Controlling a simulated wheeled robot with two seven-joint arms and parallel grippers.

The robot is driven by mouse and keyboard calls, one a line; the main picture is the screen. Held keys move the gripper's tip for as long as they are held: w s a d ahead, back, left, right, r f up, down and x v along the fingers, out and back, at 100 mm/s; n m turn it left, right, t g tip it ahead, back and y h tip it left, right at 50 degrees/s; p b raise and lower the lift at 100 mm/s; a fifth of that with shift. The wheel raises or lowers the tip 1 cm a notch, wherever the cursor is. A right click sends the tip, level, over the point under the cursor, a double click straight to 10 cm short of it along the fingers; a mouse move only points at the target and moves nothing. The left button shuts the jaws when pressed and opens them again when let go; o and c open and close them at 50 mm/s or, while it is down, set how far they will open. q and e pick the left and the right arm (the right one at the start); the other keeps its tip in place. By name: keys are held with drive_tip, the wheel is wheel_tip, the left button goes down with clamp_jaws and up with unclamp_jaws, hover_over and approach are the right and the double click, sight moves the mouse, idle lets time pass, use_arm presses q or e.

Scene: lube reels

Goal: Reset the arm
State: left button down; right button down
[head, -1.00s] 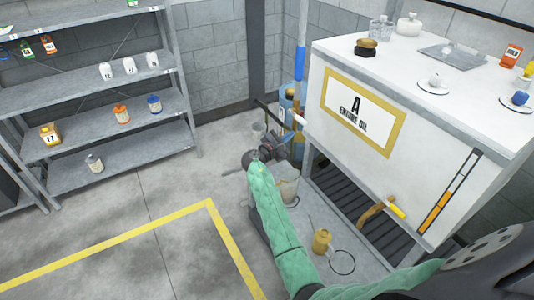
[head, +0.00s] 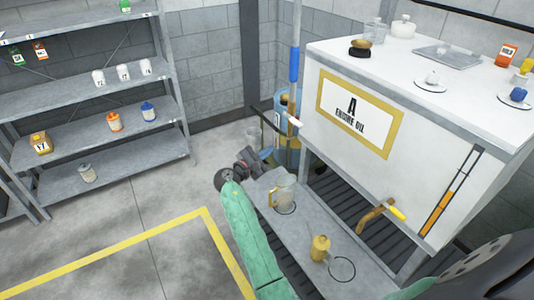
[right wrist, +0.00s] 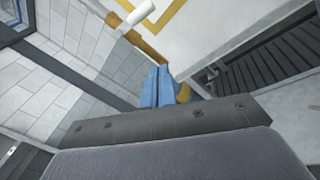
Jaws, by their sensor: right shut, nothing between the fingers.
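My right arm, in a green sleeve, reaches up from the lower right in the head view. Its dark gripper (head: 247,165) is in front of the blue drum, left of the clear jug (head: 284,191). In the right wrist view the blue fingers (right wrist: 158,74) are together with nothing between them. The jug stands on a low grey bench (head: 300,222) under the white tank (head: 340,165) marked "A ENGINE OIL". My left gripper is not in view.
A yellow oil can (head: 320,248) stands on the bench beside a dark ring outline. The brass tap (head: 375,214) juts from the tank. A blue drum (head: 288,115) stands behind the gripper. Grey shelves (head: 90,100) hold bottles. The floor by the yellow line (head: 120,246) is clear.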

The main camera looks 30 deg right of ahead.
idle(0.5)
drive_tip(key=w+a+f+m+t+y, duration=0.3)
drive_tip(key=w+a+f+m+y, duration=0.2)
drive_tip(key=a+f+m+y, duration=0.45)
drive_tip(key=s+a+f+m+g+y, duration=0.1)
drive_tip(key=s+a+f+m+y, duration=0.2)
drive_tip(key=f, duration=0.5)
drive_tip(key=s+a+f+m+y, duration=0.1)
drive_tip(key=s+a+f+y, duration=0.2)
drive_tip(key=f, duration=0.5)
drive_tip(key=s+a+f+g+y, duration=0.1)
drive_tip(key=s+a+f+g, duration=0.15)
drive_tip(key=s+f, duration=0.65)
drive_tip(key=s+a+f+g+y, duration=0.1)
drive_tip(key=s+a+f+y, duration=0.15)
drive_tip(key=s+f, duration=0.7)
drive_tip(key=s+f+g, duration=0.1)
drive_tip(key=s+f, duration=0.3)
drive_tip(key=s, duration=1)
drive_tip(key=s+d+f+g+h, duration=0.1)
drive_tip(key=s+f, duration=0.3)
drive_tip(key=s, duration=1.1)
drive_tip(key=shift+d+f+n+g, duration=0.2)
drive_tip(key=shift+n+g, duration=0.15)
drive_tip(key=shift+g, duration=0.4)
